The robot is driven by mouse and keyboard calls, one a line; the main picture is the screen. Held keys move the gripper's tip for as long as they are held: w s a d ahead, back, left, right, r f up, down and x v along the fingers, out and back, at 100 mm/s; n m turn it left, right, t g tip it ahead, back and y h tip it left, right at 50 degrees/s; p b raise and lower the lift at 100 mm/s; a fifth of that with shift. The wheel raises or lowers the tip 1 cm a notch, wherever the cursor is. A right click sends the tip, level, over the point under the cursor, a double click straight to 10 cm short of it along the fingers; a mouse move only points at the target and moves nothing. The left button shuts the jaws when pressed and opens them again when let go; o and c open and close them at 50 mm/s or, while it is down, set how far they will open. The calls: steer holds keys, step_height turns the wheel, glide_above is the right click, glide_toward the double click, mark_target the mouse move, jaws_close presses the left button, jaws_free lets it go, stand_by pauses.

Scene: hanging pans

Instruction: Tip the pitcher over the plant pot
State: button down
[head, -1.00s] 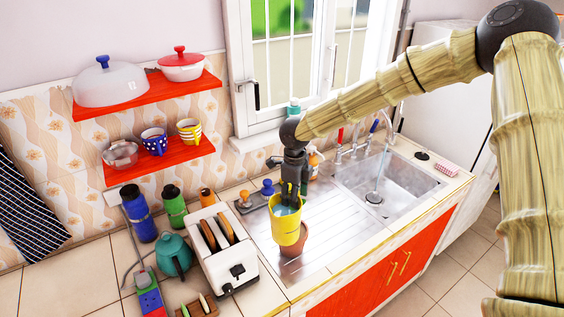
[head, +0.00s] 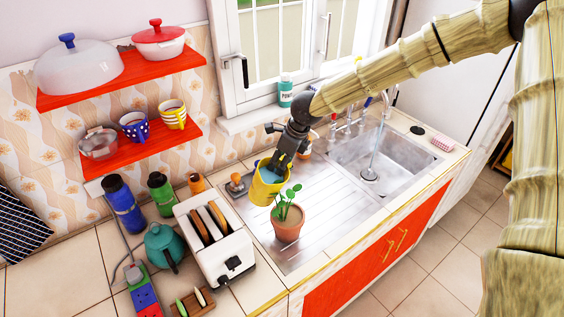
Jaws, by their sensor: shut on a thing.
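A yellow pitcher (head: 263,189) with bluish liquid showing inside its top is in the head view, at the middle. My gripper (head: 279,163) is shut on its rim side and holds it up, tilted. The terracotta plant pot (head: 288,226) with a green plant (head: 288,203) stands upright on the ribbed steel drainboard (head: 320,205). The pitcher is just left of and behind the plant in the picture, its lower part near the leaves. I cannot tell whether it touches them. My fingertips are partly hidden by the pitcher.
A white toaster (head: 213,240) with bread stands left of the drainboard. A teal kettle (head: 163,246) and several bottles stand further left. The sink basin (head: 372,165) with its taps is to the right. Red shelves (head: 140,155) hang on the wall at upper left.

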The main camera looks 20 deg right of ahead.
steer(key=shift+f+t, duration=0.3)
steer(key=f+b, duration=0.1)
steer(key=t+y+b, duration=0.1)
steer(key=f+y+b, duration=0.1)
steer(key=shift+s+f+b, duration=0.25)
steer(key=shift+f+b, duration=0.05)
steer(key=shift+b, duration=0.05)
steer(key=shift+r, duration=0.15)
steer(key=shift+r+p, duration=0.35)
steer(key=shift+p, duration=0.6)
